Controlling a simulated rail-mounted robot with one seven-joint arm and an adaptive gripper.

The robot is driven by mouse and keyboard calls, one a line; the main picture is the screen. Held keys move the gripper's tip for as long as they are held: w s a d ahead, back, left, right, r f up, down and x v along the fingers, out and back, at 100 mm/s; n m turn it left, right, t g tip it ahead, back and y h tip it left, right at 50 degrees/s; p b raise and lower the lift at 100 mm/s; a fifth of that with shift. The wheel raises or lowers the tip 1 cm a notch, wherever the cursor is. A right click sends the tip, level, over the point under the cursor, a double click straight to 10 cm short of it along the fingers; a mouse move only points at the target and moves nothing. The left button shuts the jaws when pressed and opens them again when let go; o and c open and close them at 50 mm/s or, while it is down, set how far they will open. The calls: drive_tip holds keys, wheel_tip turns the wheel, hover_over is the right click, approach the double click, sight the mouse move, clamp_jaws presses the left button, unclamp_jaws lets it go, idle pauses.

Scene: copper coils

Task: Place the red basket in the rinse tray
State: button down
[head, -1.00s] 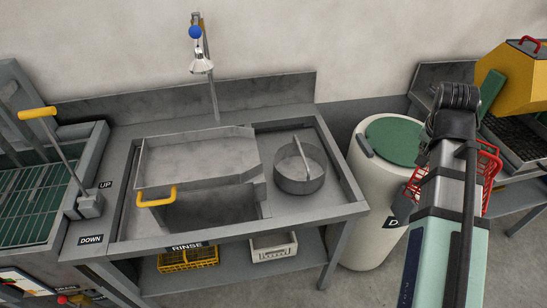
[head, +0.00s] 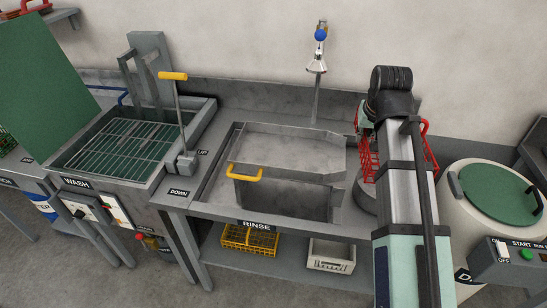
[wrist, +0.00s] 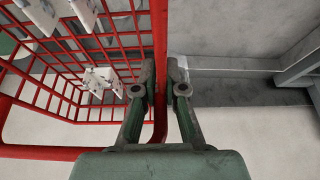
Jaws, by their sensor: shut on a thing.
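The red basket (head: 368,158) hangs over the right part of the rinse station in the head view, partly hidden behind my arm. In the wrist view, my gripper (wrist: 159,90) is shut on a red bar of the basket (wrist: 75,62). Pale metal-looking pieces (wrist: 102,79) sit in the basket's mesh. The rinse tray (head: 290,140) is a grey metal tray with a yellow handle (head: 245,172), set in the bench labelled RINSE. The basket is to the right of the tray. The gripper's fingers are hidden in the head view.
A tap with a blue knob (head: 320,35) rises behind the tray. The wash tank (head: 130,150) with a yellow-tipped lever (head: 173,76) is at left. A green-lidded drum (head: 500,193) stands at right. Yellow (head: 249,240) and white (head: 331,255) crates sit on the lower shelf.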

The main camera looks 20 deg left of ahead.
drive_tip(key=s+a+r+n+g+y, duration=0.2)
drive_tip(key=a+r+n+g, duration=0.1)
drive_tip(key=a+n, duration=0.75)
drive_tip(key=s+a+r+n+g+y, duration=0.1)
drive_tip(key=a+r+n+g, duration=0.15)
drive_tip(key=a+n, duration=0.8)
drive_tip(key=a+f+m+p, duration=0.1)
drive_tip(key=f, duration=0.5)
drive_tip(key=a+f+m+p, duration=0.1)
drive_tip(key=f, duration=0.6)
drive_tip(key=a+f+m+p, duration=0.1)
drive_tip(key=f+m+p, duration=0.1)
drive_tip(key=f, duration=0.4)
drive_tip(key=shift+a+f+t, duration=0.25)
drive_tip(key=shift+f, duration=0.1)
drive_tip(key=c, duration=1.5)
unclamp_jaws()
drive_tip(key=shift+c, duration=0.2)
drive_tip(key=b+v, duration=0.3)
drive_tip(key=v, duration=0.9)
drive_tip(key=shift+d, duration=0.15)
